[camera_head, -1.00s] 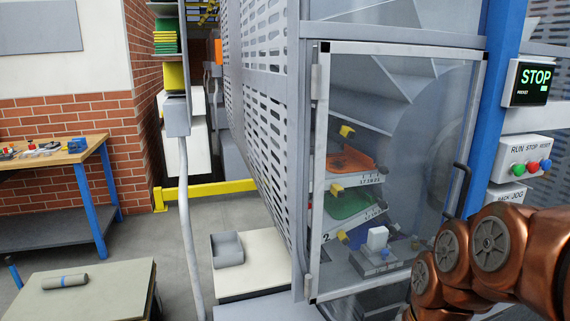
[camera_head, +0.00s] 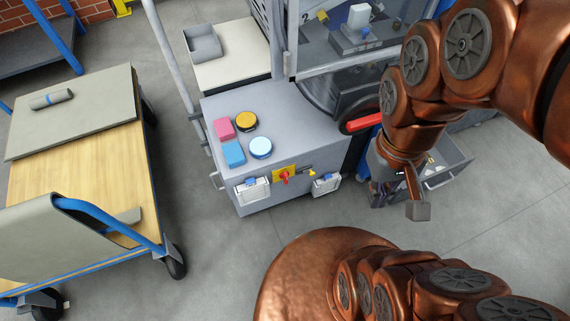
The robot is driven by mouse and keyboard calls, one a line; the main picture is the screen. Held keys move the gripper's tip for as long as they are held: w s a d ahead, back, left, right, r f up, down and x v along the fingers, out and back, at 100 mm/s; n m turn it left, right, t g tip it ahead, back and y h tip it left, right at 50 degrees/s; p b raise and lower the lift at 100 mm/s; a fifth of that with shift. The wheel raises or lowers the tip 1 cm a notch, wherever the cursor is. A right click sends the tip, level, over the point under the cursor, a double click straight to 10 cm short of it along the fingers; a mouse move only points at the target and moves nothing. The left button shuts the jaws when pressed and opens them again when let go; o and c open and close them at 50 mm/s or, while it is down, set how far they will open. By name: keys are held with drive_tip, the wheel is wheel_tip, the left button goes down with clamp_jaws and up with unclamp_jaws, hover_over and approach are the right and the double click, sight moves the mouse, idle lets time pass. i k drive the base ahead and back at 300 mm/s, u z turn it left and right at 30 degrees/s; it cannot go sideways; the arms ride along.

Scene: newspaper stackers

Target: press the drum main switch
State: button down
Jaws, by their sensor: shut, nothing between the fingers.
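A red rotary knob on a yellow plate (camera_head: 284,175), which looks like the main switch, sits on the front face of a low grey cabinet (camera_head: 245,207). No label on it can be read. My gripper (camera_head: 418,211) points down in front of and to the right of the cabinet, clear of the knob. Its fingers are together with nothing visible in them.
A red handle (camera_head: 364,122) juts out right. A grey open bin (camera_head: 448,165) stands behind my gripper. A wooden cart (camera_head: 85,180) stands left.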

sight(284, 176)
drive_tip(key=z, duration=1.85)
drive_tip(key=k, duration=0.6)
drive_tip(key=u, duration=2.55)
